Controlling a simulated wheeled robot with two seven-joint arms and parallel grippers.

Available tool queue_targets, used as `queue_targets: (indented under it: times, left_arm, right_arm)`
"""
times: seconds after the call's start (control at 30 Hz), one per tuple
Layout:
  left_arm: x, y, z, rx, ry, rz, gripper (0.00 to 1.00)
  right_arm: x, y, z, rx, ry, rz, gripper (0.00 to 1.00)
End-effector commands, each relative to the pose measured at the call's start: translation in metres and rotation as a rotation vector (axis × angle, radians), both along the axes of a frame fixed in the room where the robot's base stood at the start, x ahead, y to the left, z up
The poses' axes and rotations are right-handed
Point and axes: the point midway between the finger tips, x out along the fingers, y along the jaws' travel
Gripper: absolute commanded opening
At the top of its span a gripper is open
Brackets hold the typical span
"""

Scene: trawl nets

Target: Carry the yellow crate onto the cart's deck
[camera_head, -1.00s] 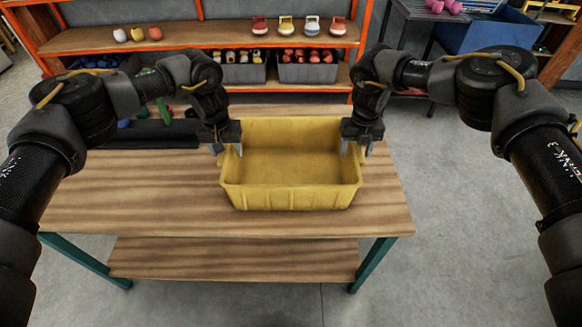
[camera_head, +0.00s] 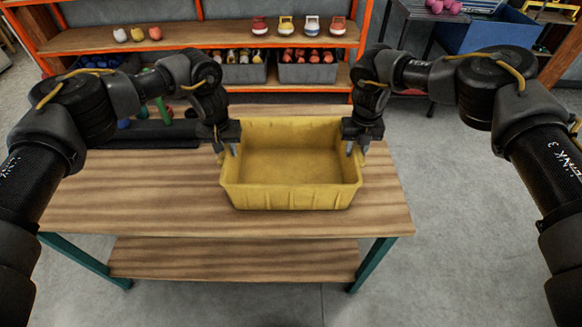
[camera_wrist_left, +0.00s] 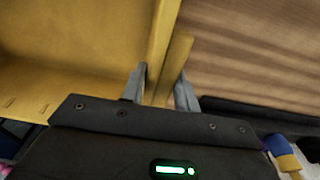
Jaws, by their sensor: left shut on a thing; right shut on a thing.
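The yellow crate (camera_head: 290,196) is empty and upright, near the right end of the wooden table. My left gripper (camera_head: 227,153) is shut on the crate's left side. In the left wrist view the left gripper's fingers (camera_wrist_left: 160,92) stand on either side of the crate's edge (camera_wrist_left: 176,60). My right gripper (camera_head: 356,150) is shut on the crate's right side. I cannot make out a gap between the crate's bottom and the table. No cart deck can be made out for certain in these views.
The wooden table (camera_head: 120,195) is bare to the left of the crate. A dark tray (camera_head: 160,134) with coloured items lies at its back left. Behind stands an orange-framed shelf (camera_head: 190,38) with floats and grey bins (camera_head: 307,72). Grey floor (camera_head: 470,230) is open at right.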

Motion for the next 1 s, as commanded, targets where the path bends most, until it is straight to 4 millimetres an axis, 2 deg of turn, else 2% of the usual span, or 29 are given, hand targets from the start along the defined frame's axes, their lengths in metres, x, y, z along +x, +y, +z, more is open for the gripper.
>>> queue_targets:
  times: [0.6,1.0]
  left_arm:
    - [0.0,0.0,0.048,0.001,-0.001,-0.002,0.0]
    - [0.0,-0.001,0.05,0.001,-0.001,-0.002,0.0]
  right_arm:
    - [0.0,0.001,0.048,-0.001,-0.001,0.001,0.0]
    - [0.0,0.001,0.05,-0.001,-0.001,0.001,0.0]
